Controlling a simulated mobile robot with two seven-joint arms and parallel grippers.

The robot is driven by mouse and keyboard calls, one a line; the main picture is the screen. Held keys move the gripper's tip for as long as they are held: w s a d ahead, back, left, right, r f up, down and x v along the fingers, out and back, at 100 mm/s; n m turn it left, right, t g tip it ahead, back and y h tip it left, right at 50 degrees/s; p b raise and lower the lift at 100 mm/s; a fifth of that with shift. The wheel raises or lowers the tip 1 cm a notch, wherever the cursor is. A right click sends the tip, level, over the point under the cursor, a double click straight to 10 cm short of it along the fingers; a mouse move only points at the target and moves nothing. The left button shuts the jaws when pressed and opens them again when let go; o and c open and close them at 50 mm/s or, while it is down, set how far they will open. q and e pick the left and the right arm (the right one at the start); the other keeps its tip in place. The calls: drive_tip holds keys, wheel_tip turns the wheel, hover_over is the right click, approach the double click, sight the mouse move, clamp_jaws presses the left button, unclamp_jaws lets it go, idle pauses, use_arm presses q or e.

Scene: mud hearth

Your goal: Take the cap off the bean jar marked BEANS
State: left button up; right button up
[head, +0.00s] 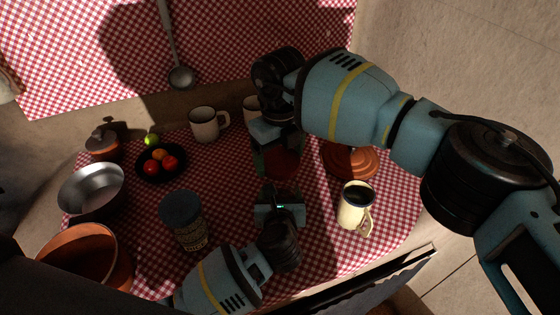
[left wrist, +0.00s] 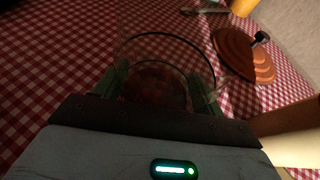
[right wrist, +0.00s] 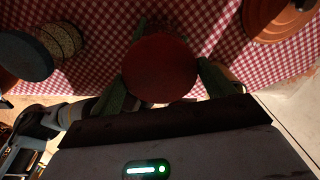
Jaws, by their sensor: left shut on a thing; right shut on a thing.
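The bean jar (left wrist: 190,62) is clear glass with dark reddish contents low inside. My left gripper (head: 280,192) is shut on it, with one finger on each side in the left wrist view. No cap shows on its glass rim there, and its marking cannot be read. The round dark red cap (right wrist: 160,68) is between the fingers of my right gripper (right wrist: 165,85), which points down and is shut on it. The cap also shows in the head view (head: 283,164), just beyond my left gripper. The jar is mostly hidden in the head view.
A blue-lidded patterned jar (head: 190,230) stands left of my left gripper. A cream mug (head: 352,212) and terracotta lid (head: 350,162) are to the right. White mugs (head: 205,125) stand behind. A fruit bowl (head: 145,177), metal bowl (head: 85,195) and terracotta pot (head: 118,265) crowd the left.

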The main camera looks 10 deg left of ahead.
use_arm(q)
drive_tip(key=shift+f, duration=0.1)
use_arm(e)
drive_tip(key=shift+r, duration=0.75)
use_arm(q)
drive_tip(key=o, duration=1.9)
drive_tip(key=shift+o, duration=0.2)
drive_tip(key=v, duration=1.2)
drive_tip(key=shift+b, duration=0.4)
use_arm(e)
wheel_tip(320, 180, down, 2)
drive_tip(key=shift+f, duration=0.15)
